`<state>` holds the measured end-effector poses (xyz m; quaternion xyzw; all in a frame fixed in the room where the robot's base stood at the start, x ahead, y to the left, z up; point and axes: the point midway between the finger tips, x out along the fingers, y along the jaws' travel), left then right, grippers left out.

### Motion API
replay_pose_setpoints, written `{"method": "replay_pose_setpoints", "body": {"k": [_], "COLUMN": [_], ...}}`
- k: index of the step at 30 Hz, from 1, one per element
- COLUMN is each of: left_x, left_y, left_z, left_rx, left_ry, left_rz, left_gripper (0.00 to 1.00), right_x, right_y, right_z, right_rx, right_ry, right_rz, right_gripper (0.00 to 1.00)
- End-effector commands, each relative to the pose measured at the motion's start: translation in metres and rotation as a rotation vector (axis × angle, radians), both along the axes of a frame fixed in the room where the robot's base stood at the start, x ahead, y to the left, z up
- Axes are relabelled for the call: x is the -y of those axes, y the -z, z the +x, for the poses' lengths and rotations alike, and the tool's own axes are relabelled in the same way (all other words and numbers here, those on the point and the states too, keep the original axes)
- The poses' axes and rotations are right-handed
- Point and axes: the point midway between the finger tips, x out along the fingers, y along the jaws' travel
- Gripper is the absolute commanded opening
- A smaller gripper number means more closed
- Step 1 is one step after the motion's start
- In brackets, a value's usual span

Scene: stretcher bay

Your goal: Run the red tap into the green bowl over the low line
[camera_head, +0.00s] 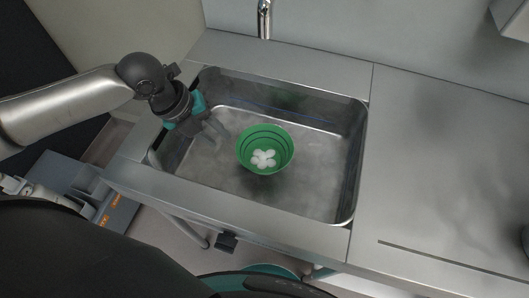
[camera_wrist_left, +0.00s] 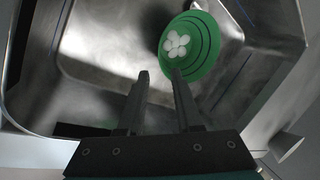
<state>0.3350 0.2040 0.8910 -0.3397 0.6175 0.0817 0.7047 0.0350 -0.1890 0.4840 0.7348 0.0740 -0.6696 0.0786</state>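The green bowl (camera_head: 250,145) stands in the metal sink, with dark rings inside and several white round pieces (camera_head: 263,159) at its bottom. I see no water in it. The bowl also shows at the top of the left wrist view (camera_wrist_left: 207,62). A chrome spout (camera_head: 264,20) hangs at the top edge, above and behind the bowl; no red part or handle shows. My left gripper (camera_head: 220,134) reaches into the sink just left of the bowl, apart from it. Its fingers (camera_wrist_left: 160,74) are parted with nothing between them. My right gripper is out of view.
The sink rim (camera_head: 290,82) and walls surround the bowl; the sink floor right of it is clear. A bare steel counter (camera_head: 440,160) extends to the right. A grey box (camera_head: 115,215) with orange marks stands low at the left.

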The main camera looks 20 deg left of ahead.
Motion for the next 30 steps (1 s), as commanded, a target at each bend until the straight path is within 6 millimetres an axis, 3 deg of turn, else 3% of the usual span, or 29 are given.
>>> {"method": "replay_pose_setpoints", "body": {"k": [8, 15, 20, 23, 30], "left_x": [0.000, 0.000, -0.003, -0.014, -0.063], "left_y": [0.000, 0.000, -0.001, -0.005, -0.034], "left_z": [0.000, 0.000, 0.001, 0.005, 0.025], "left_rx": [0.000, 0.000, 0.010, 0.048, 0.259], "left_ry": [0.000, 0.000, -0.002, -0.009, -0.024], "left_rz": [0.000, 0.000, 0.014, 0.067, 0.315], "left_gripper": [0.34, 0.56, 0.56, 0.56, 0.56], "right_x": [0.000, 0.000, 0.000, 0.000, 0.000], "right_y": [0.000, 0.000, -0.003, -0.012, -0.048], "right_z": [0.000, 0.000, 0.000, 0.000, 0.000], "right_rx": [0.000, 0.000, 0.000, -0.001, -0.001], "right_ry": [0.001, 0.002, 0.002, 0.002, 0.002], "right_rz": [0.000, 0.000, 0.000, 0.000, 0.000], "right_gripper": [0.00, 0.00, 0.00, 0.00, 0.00]}}
